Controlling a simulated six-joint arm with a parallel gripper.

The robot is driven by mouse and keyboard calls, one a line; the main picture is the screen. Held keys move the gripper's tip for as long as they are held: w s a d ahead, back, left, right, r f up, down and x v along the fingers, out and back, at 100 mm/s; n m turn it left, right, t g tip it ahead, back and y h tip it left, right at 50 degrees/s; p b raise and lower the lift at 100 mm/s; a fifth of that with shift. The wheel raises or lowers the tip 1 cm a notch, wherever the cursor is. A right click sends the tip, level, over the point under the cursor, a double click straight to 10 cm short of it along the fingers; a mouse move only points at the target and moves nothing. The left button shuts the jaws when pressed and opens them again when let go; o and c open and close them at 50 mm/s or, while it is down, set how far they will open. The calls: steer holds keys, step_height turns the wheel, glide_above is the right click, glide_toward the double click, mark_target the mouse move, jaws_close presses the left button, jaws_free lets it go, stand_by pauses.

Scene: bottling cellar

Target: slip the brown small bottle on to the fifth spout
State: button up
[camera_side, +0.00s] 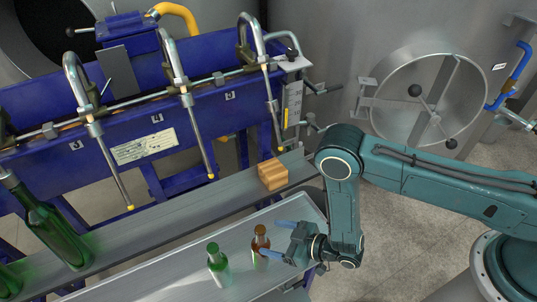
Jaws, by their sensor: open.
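The brown small bottle (261,240) stands upright on the lower metal tray (180,285), at the lower middle. My gripper (268,238) is open and points left, its two blue fingers reaching to the bottle. One fingertip is just behind the bottle's right side and the other overlaps its lower part; I cannot tell whether they touch it. Three curved metal spouts with yellow tips hang from the blue filler: a left one (112,165), a middle one (196,132) and a right one (270,100). No bottle is on them.
A green small bottle (217,264) stands just left of the brown one. A large green bottle (50,222) stands at the left on the upper shelf (190,208). A wooden block (272,174) sits on that shelf below the right spout. The shelf between them is clear.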

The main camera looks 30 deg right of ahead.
steer(key=s+d+f, duration=0.4)
steer(key=s+f, duration=0.2)
steer(key=shift+s+f+y, duration=0.3)
steer(key=shift+s+f, duration=0.1)
steer(key=shift+w, duration=0.2)
steer(key=x, duration=0.9)
stand_by(0.7)
steer(key=shift+w+a+f, duration=0.1)
steer(key=shift+w+a, duration=0.05)
steer(key=shift+w, duration=0.2)
steer(key=shift+w+a+f, duration=0.1)
steer(key=shift+w+a, duration=0.1)
steer(key=shift+w, duration=0.05)
steer(key=shift+w+a+f, duration=0.2)
steer(key=shift+w+a, duration=0.25)
steer(key=shift+w, duration=0.1)
steer(key=shift+w+a, duration=0.15)
steer(key=shift+w, duration=0.05)
steer(key=shift+f, duration=0.1)
